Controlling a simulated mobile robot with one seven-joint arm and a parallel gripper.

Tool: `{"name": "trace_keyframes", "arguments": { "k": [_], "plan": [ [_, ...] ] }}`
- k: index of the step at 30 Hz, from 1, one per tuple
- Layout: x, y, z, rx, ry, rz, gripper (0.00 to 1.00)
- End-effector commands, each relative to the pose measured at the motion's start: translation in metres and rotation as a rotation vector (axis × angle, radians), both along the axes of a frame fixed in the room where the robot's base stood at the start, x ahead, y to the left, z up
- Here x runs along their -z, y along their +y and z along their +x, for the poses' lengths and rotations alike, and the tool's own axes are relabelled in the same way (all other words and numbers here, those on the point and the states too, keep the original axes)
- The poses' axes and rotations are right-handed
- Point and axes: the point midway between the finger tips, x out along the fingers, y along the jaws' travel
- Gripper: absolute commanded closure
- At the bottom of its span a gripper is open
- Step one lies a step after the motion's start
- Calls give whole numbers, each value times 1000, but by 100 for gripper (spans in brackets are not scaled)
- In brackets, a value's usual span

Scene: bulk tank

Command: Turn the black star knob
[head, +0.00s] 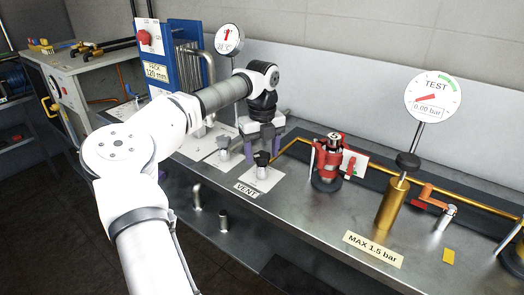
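A small black knob (262,158) stands on a white plate with the label VENT, on the steel bench. My gripper (263,149) points down above this knob. Its two purple-grey fingers are apart, one toward each side of the knob, with a gap visible between them. The knob's top is close to fingertip height; I cannot tell whether the fingers touch it. The star shape is too small to make out. Another black, round knob (408,160) sits above the brass cylinder (393,204) on the right.
A grey knob (223,143) stands on a plate just left of the gripper. A red valve (329,158) stands to the right, beside the brass pipe (292,146). A TEST gauge (432,97) rises at the back right.

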Motion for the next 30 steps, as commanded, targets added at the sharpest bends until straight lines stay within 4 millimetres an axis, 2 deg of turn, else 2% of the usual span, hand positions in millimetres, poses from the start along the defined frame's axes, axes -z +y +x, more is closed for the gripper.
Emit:
{"name": "trace_keyframes", "arguments": {
  "k": [6,10,21,25,30],
  "plan": [
    [-2,0,0,0,-1,-1,39],
    [-15,0,1,-1,-3,0,39],
    [-97,-1,1,-1,-4,-1,39],
    [-120,-1,1,0,-3,0,39],
    [-135,0,0,0,-1,-1,39]
  ]
}}
